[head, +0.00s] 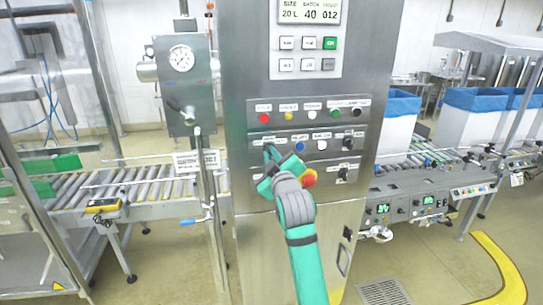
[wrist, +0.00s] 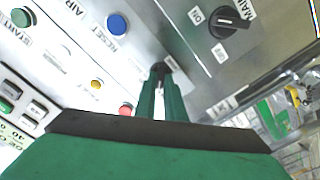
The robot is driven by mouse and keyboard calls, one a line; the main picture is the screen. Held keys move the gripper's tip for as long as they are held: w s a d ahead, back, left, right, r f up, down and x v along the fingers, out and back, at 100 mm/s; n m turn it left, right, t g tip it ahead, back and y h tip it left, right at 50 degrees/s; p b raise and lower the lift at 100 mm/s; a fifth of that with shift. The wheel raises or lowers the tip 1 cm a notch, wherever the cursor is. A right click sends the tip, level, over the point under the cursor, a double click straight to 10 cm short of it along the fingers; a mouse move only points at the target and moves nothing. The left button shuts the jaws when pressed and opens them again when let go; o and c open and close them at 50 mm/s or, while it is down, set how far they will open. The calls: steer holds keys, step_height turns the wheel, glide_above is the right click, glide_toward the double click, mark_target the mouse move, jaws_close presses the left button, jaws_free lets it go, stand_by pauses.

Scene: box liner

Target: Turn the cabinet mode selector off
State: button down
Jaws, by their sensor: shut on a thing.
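The grey control cabinet (head: 237,105) stands in the middle of the head view, with rows of buttons and selectors. My gripper (head: 271,153) is at the left end of its second control row, left of a blue button (head: 299,146). In the wrist view, the two green fingers (wrist: 160,92) are close together and shut on a small dark selector knob (wrist: 160,67). The fingers hide most of this knob, so its pointer position cannot be told. The blue button labelled RESET (wrist: 117,24) shows nearby.
A black MAIN selector (wrist: 230,22) with an ON label sits close beside the gripper on the adjacent panel. A red and yellow button (head: 309,178) is just right of my wrist. Roller conveyors (head: 130,186) flank the cabinet. Blue-lined boxes (head: 470,115) stand at right.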

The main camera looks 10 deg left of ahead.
steer(key=shift+f+n, duration=0.1)
steer(key=shift+n, duration=0.4)
steer(key=c, duration=1.8)
jaws_free()
steer(key=shift+c, duration=0.2)
steer(key=v, duration=1)
steer(key=shift+s+d, duration=0.15)
steer(key=shift+s, duration=0.25)
